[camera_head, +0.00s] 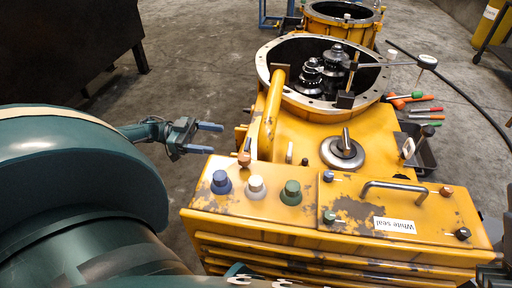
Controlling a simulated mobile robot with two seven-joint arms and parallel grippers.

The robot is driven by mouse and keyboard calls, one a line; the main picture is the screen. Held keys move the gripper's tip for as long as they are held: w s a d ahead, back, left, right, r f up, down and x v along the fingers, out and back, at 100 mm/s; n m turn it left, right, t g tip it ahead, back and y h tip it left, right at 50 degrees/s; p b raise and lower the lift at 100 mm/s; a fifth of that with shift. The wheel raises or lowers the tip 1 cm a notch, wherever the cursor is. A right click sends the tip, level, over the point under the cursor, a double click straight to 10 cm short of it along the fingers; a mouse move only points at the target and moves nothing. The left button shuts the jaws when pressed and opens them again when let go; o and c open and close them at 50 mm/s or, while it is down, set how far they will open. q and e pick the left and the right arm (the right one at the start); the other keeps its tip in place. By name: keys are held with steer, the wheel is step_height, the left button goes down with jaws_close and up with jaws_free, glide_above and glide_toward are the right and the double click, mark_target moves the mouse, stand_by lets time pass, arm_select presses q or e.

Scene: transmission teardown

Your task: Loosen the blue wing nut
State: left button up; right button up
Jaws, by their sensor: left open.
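A yellow transmission housing (200,208) fills the middle and right. On its top face stand a blue knob (221,182), a white knob (256,187) and a green knob (290,192) in a row. A smaller blue fastener (328,176) sits at the corner of a cover plate. I cannot make out wings on either blue part. My left gripper (210,138) is open and empty, beyond the blue knob and left of the housing, with its fingers pointing right. It touches neither blue part. My right gripper is not in view.
A metal handle (392,185) and a label reading "White seal" (394,225) are on the cover plate. An open round bell (265,70) holds dark gears (336,62). A yellow bar (270,115) rises near my left gripper. Tools (424,115) lie at the right.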

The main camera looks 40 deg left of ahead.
mark_target(248, 150)
arm_select(q)
steer(key=x, duration=1.3)
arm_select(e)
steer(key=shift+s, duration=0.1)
arm_select(q)
steer(key=shift+s, duration=0.1)
steer(key=shift+c, duration=0.2)
